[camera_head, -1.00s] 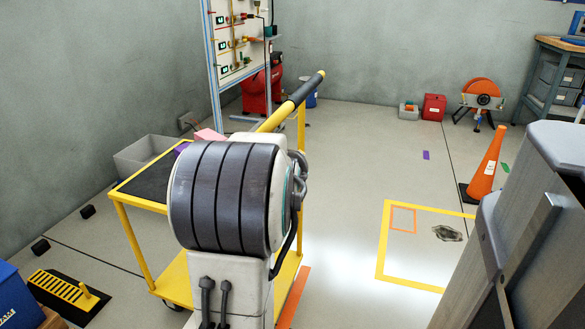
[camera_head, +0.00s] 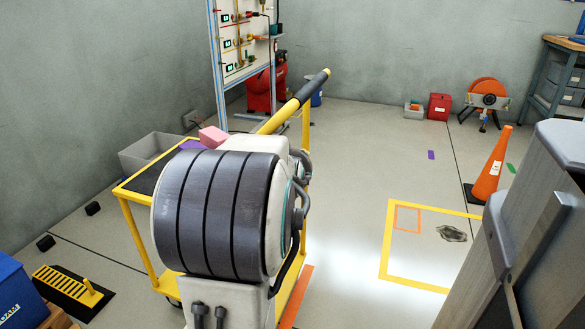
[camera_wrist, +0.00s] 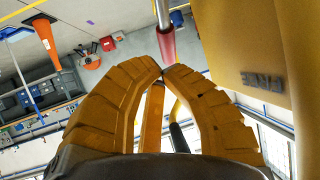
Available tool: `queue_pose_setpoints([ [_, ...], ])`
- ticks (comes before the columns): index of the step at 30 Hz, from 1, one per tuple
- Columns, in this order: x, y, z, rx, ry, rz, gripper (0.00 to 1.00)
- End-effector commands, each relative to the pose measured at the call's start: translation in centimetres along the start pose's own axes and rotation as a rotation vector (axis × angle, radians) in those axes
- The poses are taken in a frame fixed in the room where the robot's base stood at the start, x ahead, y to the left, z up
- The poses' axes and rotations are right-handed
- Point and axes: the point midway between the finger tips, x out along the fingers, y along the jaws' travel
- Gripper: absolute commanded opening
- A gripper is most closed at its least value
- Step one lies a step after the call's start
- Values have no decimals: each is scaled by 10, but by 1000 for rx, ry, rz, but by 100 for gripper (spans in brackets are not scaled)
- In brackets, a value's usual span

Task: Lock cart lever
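The yellow cart (camera_head: 137,240) stands at left of centre in the head view, with a dark top and a push bar (camera_head: 304,92) with a black grip. In the wrist view, a lever with a red grip (camera_wrist: 166,45) comes down from the top edge beside a yellow panel (camera_wrist: 240,55) with raised lettering. My gripper (camera_wrist: 163,71) shows there with its two yellow fingers meeting at the tips, right by the end of the red grip. I cannot tell whether they touch it. In the head view, my arm hides the gripper and the lever.
A pink block (camera_head: 213,136) and a purple item (camera_head: 192,145) lie on the cart. A yellow floor square (camera_head: 384,245) and an orange cone (camera_head: 490,170) are to the right.

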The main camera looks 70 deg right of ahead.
Motion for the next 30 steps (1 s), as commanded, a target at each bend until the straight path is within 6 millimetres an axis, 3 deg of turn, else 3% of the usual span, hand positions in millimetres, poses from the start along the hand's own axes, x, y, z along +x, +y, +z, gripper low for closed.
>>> queue_pose_setpoints([
  [6, -37, 0, -1, 0, 5, -1, 0],
  [15, -75, 0, -1, 0, 3, 0, 0],
  [30, -92, 0, 0, 0, 1, 0, 0],
])
